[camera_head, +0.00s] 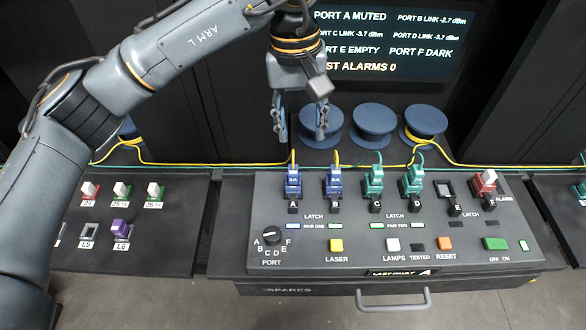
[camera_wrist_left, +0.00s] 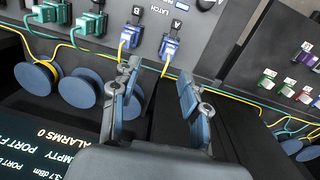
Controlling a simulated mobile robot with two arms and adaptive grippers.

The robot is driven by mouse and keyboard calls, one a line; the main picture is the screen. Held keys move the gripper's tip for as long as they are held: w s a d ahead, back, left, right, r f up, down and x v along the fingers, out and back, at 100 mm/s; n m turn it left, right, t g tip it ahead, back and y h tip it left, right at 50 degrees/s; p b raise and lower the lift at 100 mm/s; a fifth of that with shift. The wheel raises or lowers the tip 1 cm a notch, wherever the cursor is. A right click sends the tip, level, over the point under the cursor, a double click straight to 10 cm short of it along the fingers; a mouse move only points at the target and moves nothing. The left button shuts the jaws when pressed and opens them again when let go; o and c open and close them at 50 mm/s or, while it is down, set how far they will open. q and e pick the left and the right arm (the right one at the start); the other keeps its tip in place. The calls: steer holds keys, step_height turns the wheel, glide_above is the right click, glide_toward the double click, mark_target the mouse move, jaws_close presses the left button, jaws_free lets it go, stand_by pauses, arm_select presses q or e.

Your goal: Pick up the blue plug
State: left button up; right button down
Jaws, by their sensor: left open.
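Two blue plugs stand in the panel's port row in the head view: one at A (camera_head: 293,180) and one at B (camera_head: 335,181), each with a yellow cable. The wrist view also shows the plug at A (camera_wrist_left: 170,46) and the plug at B (camera_wrist_left: 131,36). My left gripper (camera_head: 301,132) is open and empty, fingers pointing down, behind and above the plug at A. In the wrist view its fingers (camera_wrist_left: 158,78) are spread apart, short of both plugs. My right gripper is in neither view.
Green plugs fill C (camera_head: 376,180) and D (camera_head: 416,181); port E (camera_head: 445,191) is empty and a red plug (camera_head: 485,186) is at F. Blue spools (camera_head: 373,120) and yellow cables lie behind the panel. A screen (camera_head: 390,45) stands at the back; spare plugs (camera_head: 121,229) are at left.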

arm_select(q)
steer(key=a, duration=0.1)
steer(key=p, duration=0.2)
glide_above(293, 169)
steer(key=shift+y, duration=0.4)
step_height(293, 169, down, 8)
steer(key=shift+s+r, duration=0.1)
steer(key=shift+f+p, duration=0.35)
steer(key=shift+p, duration=0.1)
step_height(293, 169, down, 4)
steer(key=shift+r+p, duration=0.25)
steer(key=shift+p, duration=0.75)
steer(key=shift+f, duration=0.6)
jaws_close()
